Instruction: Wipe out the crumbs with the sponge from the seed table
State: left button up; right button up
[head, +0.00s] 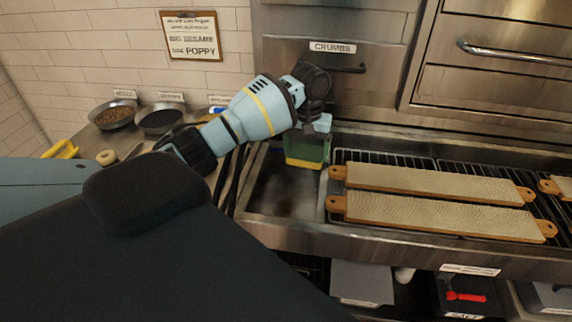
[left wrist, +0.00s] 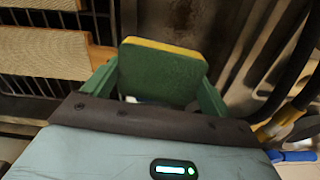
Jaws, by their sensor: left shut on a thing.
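The sponge (head: 306,150) is green with a yellow layer and is held over the left part of the steel trough. My left gripper (head: 318,124) is shut on it. In the left wrist view the sponge (left wrist: 160,72) sits between the green fingers, its yellow edge facing away. The seed table (head: 88,137) is the steel counter at the left, with a bowl of brown seeds (head: 113,114) and a bowl of dark seeds (head: 160,120). I cannot make out crumbs on its visible part; my arm hides much of it. My right gripper is not in view.
The trough floor (head: 283,192) is bare with dark stains. Beside it, boards (head: 430,183) lie on wire racks. A drawer labelled CRUMBS (head: 333,64) is behind. A bagel (head: 106,157) and a yellow-handled item (head: 62,149) lie on the seed table.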

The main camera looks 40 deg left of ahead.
aim_at(292, 146)
pick_arm(q)
jog(key=shift+n, duration=0.6)
jog(key=a+f, duration=0.1)
jog(key=a, duration=0.1)
jog(key=s+a+f, duration=0.1)
jog(key=a+f, duration=0.1)
jog(key=shift+f, duration=0.2)
jog(key=f, duration=0.4)
jog(key=shift+s+a+f, duration=0.15)
jog(key=shift+a+f, duration=0.15)
jog(key=shift+a, duration=0.1)
jog(key=shift+f, duration=0.1)
